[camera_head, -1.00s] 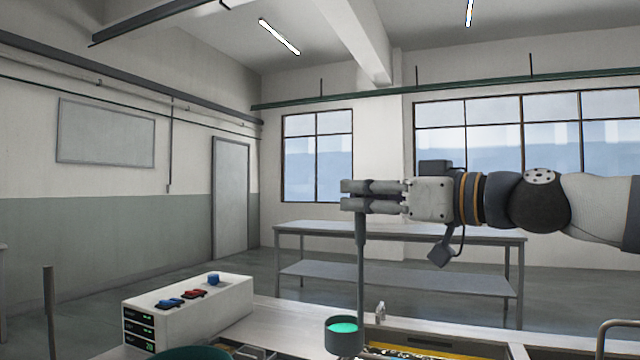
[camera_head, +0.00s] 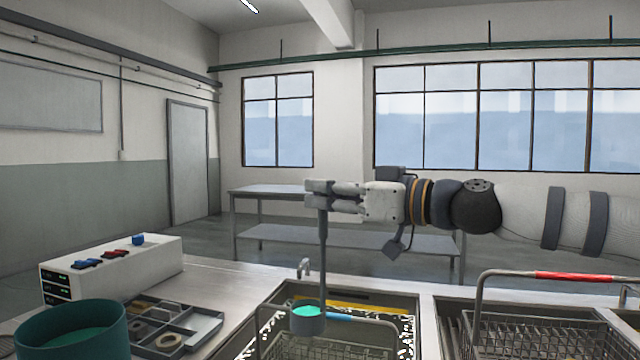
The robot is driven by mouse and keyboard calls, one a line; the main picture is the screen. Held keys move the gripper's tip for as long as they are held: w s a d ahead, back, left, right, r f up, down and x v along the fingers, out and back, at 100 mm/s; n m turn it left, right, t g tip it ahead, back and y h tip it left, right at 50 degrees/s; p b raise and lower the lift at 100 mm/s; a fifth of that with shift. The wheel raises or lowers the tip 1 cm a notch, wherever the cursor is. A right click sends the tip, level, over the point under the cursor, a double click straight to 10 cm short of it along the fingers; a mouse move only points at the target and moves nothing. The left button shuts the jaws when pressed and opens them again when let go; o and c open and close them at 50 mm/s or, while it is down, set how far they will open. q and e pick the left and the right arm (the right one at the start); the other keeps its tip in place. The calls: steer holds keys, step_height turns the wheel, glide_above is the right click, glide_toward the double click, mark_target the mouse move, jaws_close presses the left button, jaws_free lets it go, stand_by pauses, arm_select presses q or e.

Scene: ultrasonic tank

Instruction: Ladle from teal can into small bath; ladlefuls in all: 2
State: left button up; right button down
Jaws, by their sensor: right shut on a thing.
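My right gripper (camera_head: 318,196) is shut on the upper end of a long grey ladle (camera_head: 323,255), which hangs upright. Its cup (camera_head: 308,322) holds bright green liquid. The exact height of the cup over the bath is hard to tell. The teal can (camera_head: 75,343) stands at the lower left with green liquid inside, cut off by the frame's bottom edge. My left gripper is not in view.
A second basin at the right holds a wire basket (camera_head: 540,325) with a tall red-gripped handle (camera_head: 575,276). A grey divided tray (camera_head: 205,325) with rings lies beside the can. A white control box (camera_head: 140,272) and a small tap (camera_head: 304,267) stand behind.

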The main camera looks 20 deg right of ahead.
mark_target(325, 232)
steer(key=f, duration=0.2)
steer(key=f+b, duration=0.1)
steer(key=shift+w+f, duration=0.2)
steer(key=shift+f, duration=0.15)
steer(key=s+a+f+n, duration=0.6)
steer(key=s+a+n, duration=0.4)
steer(key=a, duration=0.2)
steer(key=s+a+f+n, duration=0.1)
steer(key=f+n, duration=0.2)
steer(key=f, duration=0.2)
steer(key=s+a+f+n, duration=0.1)
steer(key=f+n, duration=0.2)
steer(key=f, duration=0.2)
steer(key=s+a+f+n+b, duration=0.1)
steer(key=f+n, duration=0.2)
steer(key=f, duration=0.2)
steer(key=shift+s+a, duration=0.3)
steer(key=shift+a, duration=0.05)
steer(key=shift+f+n, duration=0.6)
steer(key=shift+f, duration=0.15)
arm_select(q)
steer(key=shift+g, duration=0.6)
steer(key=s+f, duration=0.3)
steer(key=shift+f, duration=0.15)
